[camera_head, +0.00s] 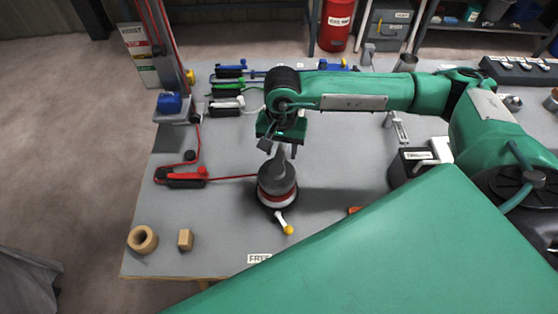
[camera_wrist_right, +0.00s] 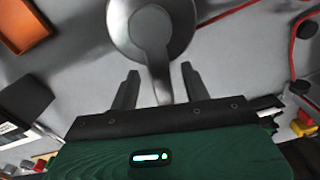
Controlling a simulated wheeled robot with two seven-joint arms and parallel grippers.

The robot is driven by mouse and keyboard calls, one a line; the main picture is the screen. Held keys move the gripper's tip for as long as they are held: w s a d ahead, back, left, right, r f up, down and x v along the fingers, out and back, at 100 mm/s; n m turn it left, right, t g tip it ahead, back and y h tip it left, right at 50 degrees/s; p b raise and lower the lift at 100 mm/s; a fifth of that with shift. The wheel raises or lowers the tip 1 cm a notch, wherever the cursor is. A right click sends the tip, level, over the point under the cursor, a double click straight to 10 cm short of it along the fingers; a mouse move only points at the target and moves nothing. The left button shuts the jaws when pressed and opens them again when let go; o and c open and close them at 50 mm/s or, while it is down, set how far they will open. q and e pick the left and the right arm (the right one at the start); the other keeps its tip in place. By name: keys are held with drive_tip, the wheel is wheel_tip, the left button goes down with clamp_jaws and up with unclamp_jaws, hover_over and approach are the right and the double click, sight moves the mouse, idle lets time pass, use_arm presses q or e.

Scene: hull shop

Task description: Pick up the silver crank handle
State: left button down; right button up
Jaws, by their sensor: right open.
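A grey winch (camera_head: 276,180) with a red band stands on the grey workbench. A silver-grey handle arm (camera_head: 281,155) rises from its top. In the right wrist view, this handle arm (camera_wrist_right: 158,70) runs from the round grey winch top (camera_wrist_right: 150,22) down between the fingers. My right gripper (camera_head: 279,149) is just above and behind the winch, pointing down. It is open, with its fingers (camera_wrist_right: 160,85) on either side of the handle arm and a gap visible on both sides. A short lever with a yellow knob (camera_head: 288,230) sticks out at the winch's base. My left gripper is not in view.
A red cleat with rope (camera_head: 184,176) lies left of the winch. A wooden ring (camera_head: 142,240) and wooden block (camera_head: 185,240) are at the front left. A dark box (camera_head: 408,165) stands right. Blue, green and white rope clutches (camera_head: 228,88) are behind. The bench between winch and box looks clear.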

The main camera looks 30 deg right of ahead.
sight(281, 151)
clamp_jaws()
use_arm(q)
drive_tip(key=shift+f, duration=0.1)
use_arm(e)
drive_tip(key=shift+r, duration=0.15)
